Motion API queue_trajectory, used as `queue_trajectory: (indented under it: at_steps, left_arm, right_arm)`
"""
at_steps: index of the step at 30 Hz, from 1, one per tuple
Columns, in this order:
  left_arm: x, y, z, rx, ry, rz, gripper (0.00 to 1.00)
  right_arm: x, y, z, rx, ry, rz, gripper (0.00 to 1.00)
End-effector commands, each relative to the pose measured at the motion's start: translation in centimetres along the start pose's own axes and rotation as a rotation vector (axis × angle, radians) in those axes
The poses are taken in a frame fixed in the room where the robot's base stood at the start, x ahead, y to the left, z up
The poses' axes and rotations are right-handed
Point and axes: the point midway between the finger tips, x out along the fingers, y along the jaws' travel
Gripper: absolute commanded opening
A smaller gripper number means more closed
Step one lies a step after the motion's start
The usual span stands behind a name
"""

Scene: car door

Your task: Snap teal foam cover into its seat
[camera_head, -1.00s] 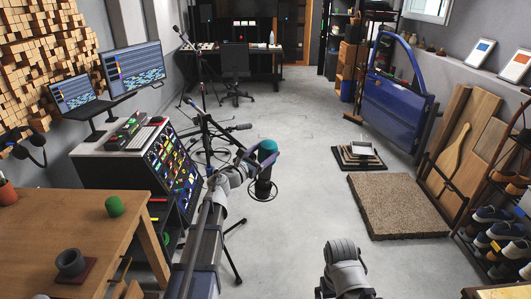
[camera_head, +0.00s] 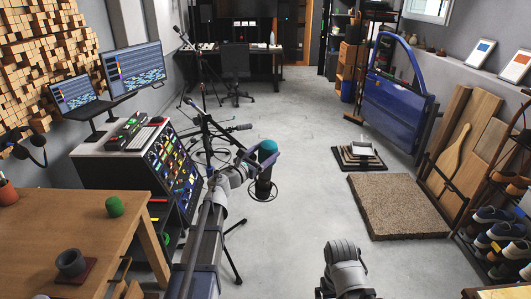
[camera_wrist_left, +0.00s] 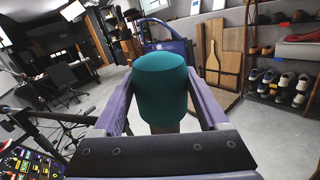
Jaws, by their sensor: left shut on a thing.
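The teal foam cover (camera_head: 267,147) is a rounded cap held upright between the purple fingers of my left gripper (camera_head: 265,158). In the left wrist view the cover (camera_wrist_left: 160,88) fills the space between both fingers. In the head view a dark microphone (camera_head: 264,184) with a ring around it shows just below the cover. I cannot tell whether the cover touches it. My right gripper is not in view.
A mixer console (camera_head: 170,165) stands beside the stand's legs. The floor right of the microphone is clear up to a brown mat (camera_head: 398,205).

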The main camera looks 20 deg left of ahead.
Motion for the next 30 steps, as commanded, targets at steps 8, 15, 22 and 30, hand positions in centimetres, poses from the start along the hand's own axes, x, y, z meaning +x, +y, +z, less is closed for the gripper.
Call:
queue_trajectory:
  at_steps: [8, 15, 22, 30]
  left_arm:
    - [0.0, 0.0, -0.1, 0.0, 0.0, 0.0, 0.25]
    - [0.0, 0.0, -0.6, 0.0, 0.0, 0.0, 0.25]
    - [0.0, 0.0, -1.1, 0.0, 0.0, 0.0, 0.25]
    - [0.0, 0.0, -1.8, 0.0, 0.0, 0.0, 0.25]
  right_arm:
    - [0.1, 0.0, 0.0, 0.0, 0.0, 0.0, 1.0]
    - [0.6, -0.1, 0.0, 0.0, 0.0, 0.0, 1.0]
    - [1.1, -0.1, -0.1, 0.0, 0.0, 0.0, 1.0]
    - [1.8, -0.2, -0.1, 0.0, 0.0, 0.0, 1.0]
